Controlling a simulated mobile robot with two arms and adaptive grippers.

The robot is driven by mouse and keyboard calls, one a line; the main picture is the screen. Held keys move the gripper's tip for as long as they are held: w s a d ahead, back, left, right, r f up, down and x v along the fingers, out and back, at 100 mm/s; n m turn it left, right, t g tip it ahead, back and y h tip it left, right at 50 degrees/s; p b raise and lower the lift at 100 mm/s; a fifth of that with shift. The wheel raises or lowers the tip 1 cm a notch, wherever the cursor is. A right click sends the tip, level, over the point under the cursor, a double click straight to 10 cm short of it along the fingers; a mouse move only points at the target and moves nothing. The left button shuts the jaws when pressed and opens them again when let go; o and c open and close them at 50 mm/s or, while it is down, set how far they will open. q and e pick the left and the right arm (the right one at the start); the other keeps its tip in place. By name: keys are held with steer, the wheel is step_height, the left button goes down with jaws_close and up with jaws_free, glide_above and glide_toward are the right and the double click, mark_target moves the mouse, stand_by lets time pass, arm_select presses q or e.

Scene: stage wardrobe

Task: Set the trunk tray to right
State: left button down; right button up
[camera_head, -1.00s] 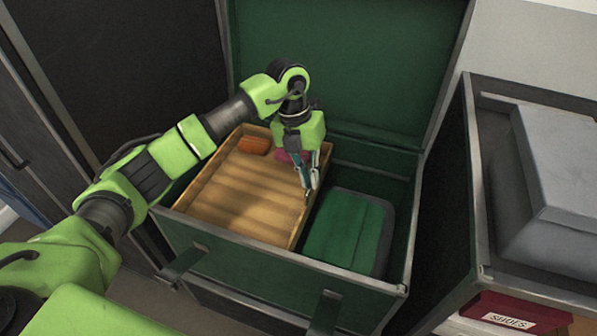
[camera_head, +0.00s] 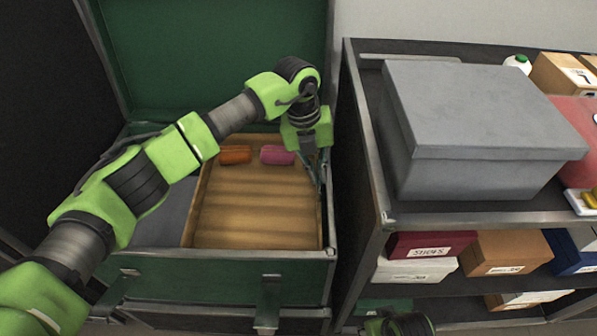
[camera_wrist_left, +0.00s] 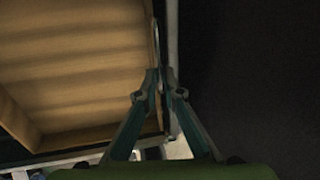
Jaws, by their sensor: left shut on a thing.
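The trunk tray (camera_head: 255,230) is a shallow wooden tray with a ridged floor. It lies at the right side of the open green trunk (camera_head: 230,270), close to its right wall. An orange roll (camera_head: 236,155) and a pink roll (camera_head: 278,155) lie at the tray's back. My left gripper (camera_head: 318,180) is shut on the tray's right rim. In the left wrist view the fingers (camera_wrist_left: 157,78) close on the rim, with the tray floor (camera_wrist_left: 80,80) to the left.
Left of the tray, a grey area (camera_head: 163,215) inside the trunk is uncovered. The trunk lid (camera_head: 215,60) stands open behind. A dark shelf unit (camera_head: 362,150) with a big grey box (camera_head: 480,130) stands close on the right.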

arm_select(q)
steer(key=shift+d+r, duration=0.1)
steer(key=shift+d, duration=0.65)
steer(key=c, duration=2.2)
jaws_free()
steer(key=shift+o, duration=0.2)
steer(key=shift+d, duration=0.15)
steer(key=shift+r, duration=0.15)
step_height(320, 180, up, 11)
steer(key=a, duration=0.2)
steer(key=shift+a+r, duration=0.2)
steer(key=shift+a, duration=0.05)
